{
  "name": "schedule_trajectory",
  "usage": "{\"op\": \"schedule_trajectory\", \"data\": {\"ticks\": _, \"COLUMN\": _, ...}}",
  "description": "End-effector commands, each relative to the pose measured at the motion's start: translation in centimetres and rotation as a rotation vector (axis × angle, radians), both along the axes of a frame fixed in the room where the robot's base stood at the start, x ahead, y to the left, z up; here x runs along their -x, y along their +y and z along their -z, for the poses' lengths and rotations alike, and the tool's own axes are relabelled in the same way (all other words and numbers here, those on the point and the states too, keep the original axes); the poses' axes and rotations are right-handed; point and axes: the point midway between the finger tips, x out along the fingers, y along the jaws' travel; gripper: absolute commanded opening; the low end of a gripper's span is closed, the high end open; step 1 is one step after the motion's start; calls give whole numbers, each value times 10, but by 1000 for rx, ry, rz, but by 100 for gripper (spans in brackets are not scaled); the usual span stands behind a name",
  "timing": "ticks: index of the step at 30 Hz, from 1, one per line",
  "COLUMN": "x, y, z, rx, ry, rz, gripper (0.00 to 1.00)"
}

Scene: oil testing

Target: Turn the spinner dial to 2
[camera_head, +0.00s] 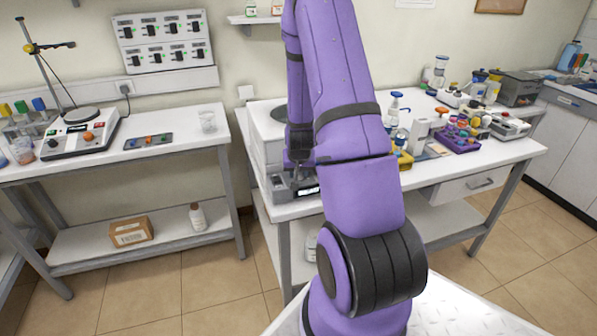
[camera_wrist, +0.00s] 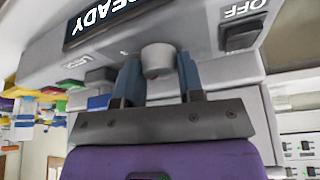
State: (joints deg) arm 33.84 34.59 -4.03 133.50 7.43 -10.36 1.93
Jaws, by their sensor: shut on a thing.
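The spinner dial (camera_wrist: 157,60) is a short light-grey knob on the machine's grey front panel in the wrist view. My gripper (camera_wrist: 158,68) has one blue-grey finger on each side of the dial and is shut on it. The spinner machine (camera_head: 262,150) is a white box with a grey front at the left end of the middle bench in the head view. Its dark display (camera_wrist: 105,18) shows READY, upside down in the wrist view. In the head view my arm hides part of the machine, and the dial cannot be made out. No dial setting can be read.
A black rocker switch (camera_wrist: 240,36) marked OFF sits right of the dial in the wrist view. Bottles and a purple rack (camera_head: 458,139) stand on the bench to the right.

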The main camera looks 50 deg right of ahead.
Motion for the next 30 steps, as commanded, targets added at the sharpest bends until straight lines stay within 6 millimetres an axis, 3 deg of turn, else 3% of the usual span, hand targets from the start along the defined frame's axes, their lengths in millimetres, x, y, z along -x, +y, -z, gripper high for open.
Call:
{"op": "schedule_trajectory", "data": {"ticks": 12, "x": 0, "y": 0, "z": 0, "rx": -1, "ry": 0, "rz": 6, "gripper": 12}}
{"op": "schedule_trajectory", "data": {"ticks": 13, "x": 0, "y": 0, "z": 0, "rx": -1, "ry": 1, "rz": 5, "gripper": 40}}
{"op": "schedule_trajectory", "data": {"ticks": 15, "x": 0, "y": 0, "z": 0, "rx": -1, "ry": 1, "rz": 5, "gripper": 56}}
{"op": "schedule_trajectory", "data": {"ticks": 16, "x": 0, "y": 0, "z": 0, "rx": -1, "ry": 1, "rz": 5, "gripper": 59}}
{"op": "schedule_trajectory", "data": {"ticks": 25, "x": 0, "y": 0, "z": -1, "rx": -1, "ry": 1, "rz": 5, "gripper": 59}}
{"op": "schedule_trajectory", "data": {"ticks": 30, "x": 3, "y": 3, "z": -12, "rx": 1, "ry": -1, "rz": 5, "gripper": 59}}
